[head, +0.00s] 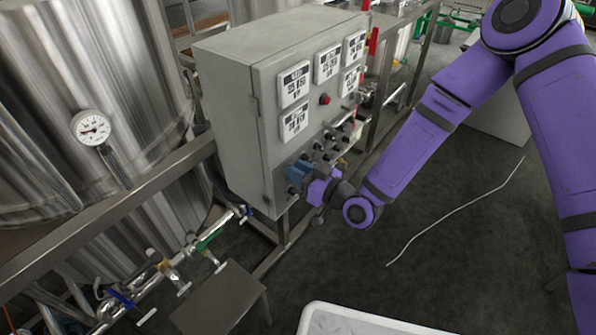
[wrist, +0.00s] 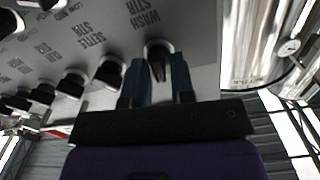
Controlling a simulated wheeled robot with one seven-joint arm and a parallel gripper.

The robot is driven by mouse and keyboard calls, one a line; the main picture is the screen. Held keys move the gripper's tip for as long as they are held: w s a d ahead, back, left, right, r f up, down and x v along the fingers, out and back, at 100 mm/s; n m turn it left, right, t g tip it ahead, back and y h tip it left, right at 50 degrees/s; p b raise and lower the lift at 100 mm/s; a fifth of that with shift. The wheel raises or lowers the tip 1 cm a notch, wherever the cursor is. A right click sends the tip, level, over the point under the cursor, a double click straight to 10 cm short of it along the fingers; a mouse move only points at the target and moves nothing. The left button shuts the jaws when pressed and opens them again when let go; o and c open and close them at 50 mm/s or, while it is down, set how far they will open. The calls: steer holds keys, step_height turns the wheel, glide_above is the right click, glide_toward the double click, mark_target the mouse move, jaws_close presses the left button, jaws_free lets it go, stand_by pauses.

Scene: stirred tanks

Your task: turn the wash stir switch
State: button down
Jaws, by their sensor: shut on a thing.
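The wash stir switch (wrist: 158,60) is a black knob on the grey panel in the wrist view, close to the printed label WASH STIR (wrist: 142,13). My gripper (wrist: 158,82) has one blue finger on each side of this knob and is shut on it. In the head view my gripper (head: 297,172) is at the lower front of the grey control cabinet (head: 225,90). The fingers and wrist hide the knob there. The switch's exact turned position is hard to tell.
Beside the held knob is the SETTLE STIR knob (wrist: 110,70), with several more black knobs in a row. The cabinet carries white displays (head: 294,84) and a red button (head: 324,99). A steel tank (head: 75,100) with a gauge (head: 91,127) stands left. Floor to the right is mostly clear.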

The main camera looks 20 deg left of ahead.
steer(key=shift+w+m, duration=0.1)
steer(key=shift+m, duration=2)
steer(key=c, duration=1.2)
jaws_free()
steer(key=v, duration=1.1)
steer(key=shift+f, duration=0.1)
steer(key=shift+w, duration=0.1)
